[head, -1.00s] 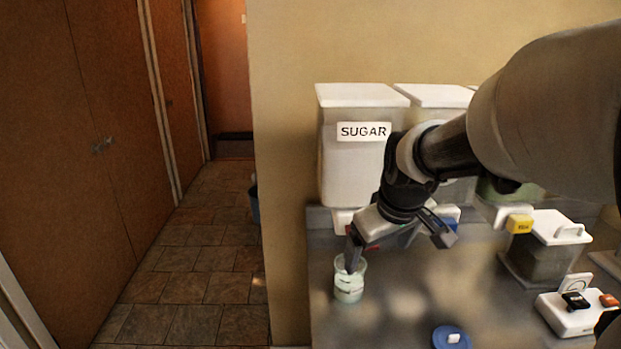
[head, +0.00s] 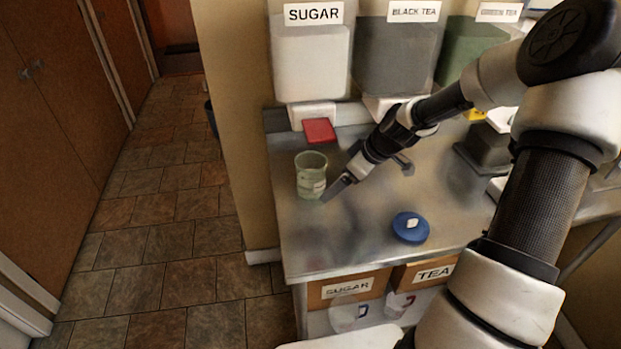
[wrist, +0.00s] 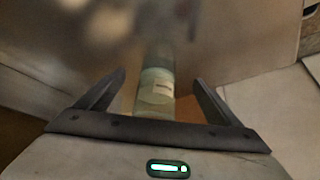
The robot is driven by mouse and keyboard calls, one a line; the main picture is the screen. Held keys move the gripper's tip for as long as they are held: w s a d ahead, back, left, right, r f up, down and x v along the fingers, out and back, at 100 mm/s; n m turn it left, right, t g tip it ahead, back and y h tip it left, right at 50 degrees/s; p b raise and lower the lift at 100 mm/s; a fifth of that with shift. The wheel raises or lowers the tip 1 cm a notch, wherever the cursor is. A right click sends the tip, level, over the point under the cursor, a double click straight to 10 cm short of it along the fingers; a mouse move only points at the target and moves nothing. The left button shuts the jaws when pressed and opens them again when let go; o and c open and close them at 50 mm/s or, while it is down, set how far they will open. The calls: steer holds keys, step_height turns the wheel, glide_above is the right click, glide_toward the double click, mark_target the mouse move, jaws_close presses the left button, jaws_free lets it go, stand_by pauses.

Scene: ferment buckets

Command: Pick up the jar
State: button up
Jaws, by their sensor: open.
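The jar (head: 311,175) is a pale greenish, clear open-topped vessel with a small light label. It stands upright on the metal counter near its left end. My gripper (head: 368,176) is open and empty, low over the counter just right of the jar, one finger close to the jar's lower right side. In the wrist view the jar (wrist: 156,92) shows beyond and between the spread fingers of my gripper (wrist: 160,82). I cannot tell whether a finger touches it.
A blue round lid (head: 411,227) with a white knob lies on the metal counter (head: 330,245). A red block (head: 319,130) sits behind the jar. The sugar bin (head: 312,55) and black tea bin (head: 398,60) stand at the back. The counter's left edge is close to the jar.

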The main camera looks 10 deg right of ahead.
mark_target(324, 175)
steer(key=w+a, duration=0.3)
steer(key=shift+w+a, duration=0.15)
steer(key=shift+a, duration=0.05)
steer(key=shift+w+a+f+p, duration=0.1)
steer(key=shift+w+a+p, duration=0.25)
steer(key=shift+w+a, duration=0.65)
steer(key=shift+x, duration=1.3)
steer(key=shift+d, duration=0.15)
steer(key=c, duration=1.6)
steer(key=shift+c, duration=0.2)
